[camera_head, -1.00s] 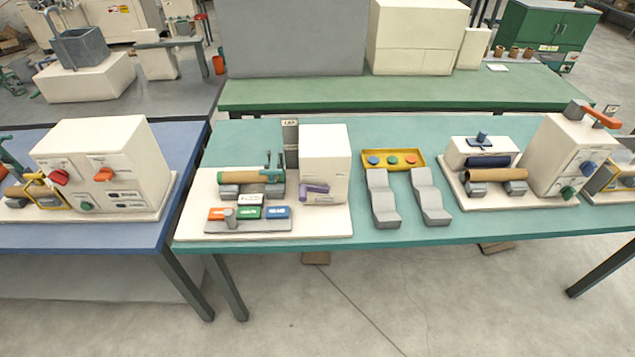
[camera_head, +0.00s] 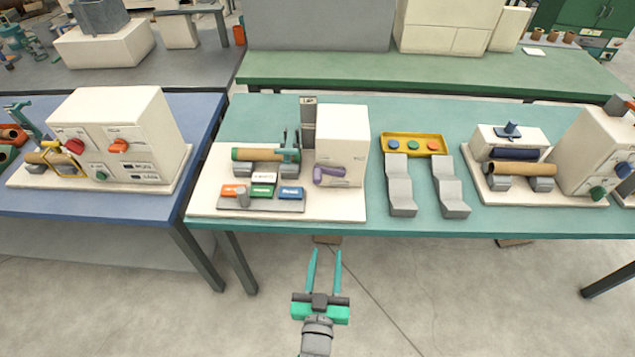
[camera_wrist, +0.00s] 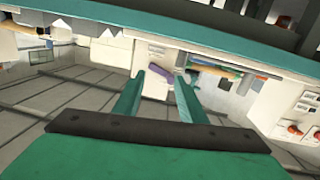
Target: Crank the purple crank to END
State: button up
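The purple crank (camera_head: 329,175) is on the front of a white box (camera_head: 342,135) on the teal table. It also shows in the wrist view (camera_wrist: 160,74), beyond my fingertips. Left of the box, a brown tube with green ends (camera_head: 262,154) lies on grey supports. My gripper (camera_head: 325,252) is open and empty, in front of the table edge and short of the crank. It also shows in the wrist view (camera_wrist: 163,78).
A yellow tray (camera_head: 413,153) with coloured buttons and two grey stepped blocks (camera_head: 400,190) stand right of the box. Another winder (camera_head: 521,169) stands further right. The blue table (camera_head: 110,207) on the left holds a white control box (camera_head: 122,120). The table's front edge (camera_head: 430,233) lies before my gripper.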

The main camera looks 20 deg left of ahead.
jog(key=n+y, duration=0.2)
send_near(318, 183)
jog(key=shift+t, duration=0.3)
jog(key=x, duration=1)
jog(key=shift+a+f, duration=0.2)
jog(key=shift+f, duration=0.05)
jog(key=shift+m, duration=0.3)
grip_shut()
